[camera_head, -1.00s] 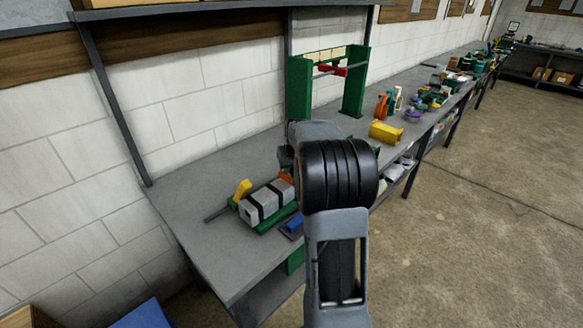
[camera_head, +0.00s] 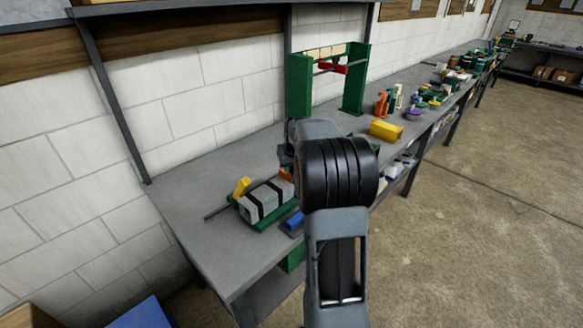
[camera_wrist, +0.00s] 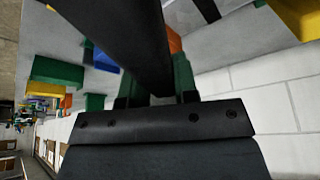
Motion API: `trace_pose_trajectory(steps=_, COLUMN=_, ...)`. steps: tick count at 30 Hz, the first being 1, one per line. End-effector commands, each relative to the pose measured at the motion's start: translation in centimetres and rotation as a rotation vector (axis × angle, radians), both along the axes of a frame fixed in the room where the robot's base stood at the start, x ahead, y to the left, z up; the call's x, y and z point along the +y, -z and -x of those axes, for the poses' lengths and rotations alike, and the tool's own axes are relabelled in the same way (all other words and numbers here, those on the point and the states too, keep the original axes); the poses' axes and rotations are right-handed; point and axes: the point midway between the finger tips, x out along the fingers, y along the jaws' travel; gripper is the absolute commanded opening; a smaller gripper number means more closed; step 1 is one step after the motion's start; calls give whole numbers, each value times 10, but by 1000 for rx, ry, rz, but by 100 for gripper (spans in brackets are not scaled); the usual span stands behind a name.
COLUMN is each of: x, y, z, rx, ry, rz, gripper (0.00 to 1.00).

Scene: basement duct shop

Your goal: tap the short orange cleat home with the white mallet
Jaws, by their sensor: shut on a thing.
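The short orange cleat (camera_head: 286,175) shows at the right end of a grey duct (camera_head: 282,193) with black bands, on the bench and partly hidden by my arm. Orange also shows in the wrist view (camera_wrist: 175,43), beside a dark bar. My gripper (camera_wrist: 158,97) is shut on this dark bar, which looks like the handle of the white mallet (camera_wrist: 140,45). The mallet's head is not visible in either view. In the head view my arm hides the fingertips. Whether the mallet touches the cleat cannot be told.
The duct lies in a green cradle (camera_head: 262,226). A yellow piece (camera_head: 242,187) stands at its left end, and a blue block (camera_head: 292,222) sits in front. A green frame (camera_head: 299,88) stands behind, and a yellow bin (camera_head: 386,130) to the right. The bench's left end (camera_head: 195,225) is clear.

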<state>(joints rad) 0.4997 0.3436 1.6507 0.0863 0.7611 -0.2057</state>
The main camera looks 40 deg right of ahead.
Motion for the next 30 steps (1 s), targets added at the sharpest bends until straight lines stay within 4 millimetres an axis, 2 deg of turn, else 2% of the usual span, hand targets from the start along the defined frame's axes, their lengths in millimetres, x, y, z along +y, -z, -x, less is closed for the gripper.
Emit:
trace_pose_trajectory(steps=11, x=0, y=-4, z=0, rx=-3, ry=0, rz=2, gripper=0)
trace_pose_trajectory(steps=24, x=0, y=-41, z=0, rx=-3, ry=0, rz=2, gripper=0)
trace_pose_trajectory(steps=30, x=0, y=-41, z=0, rx=-3, ry=0, rz=2, gripper=0)
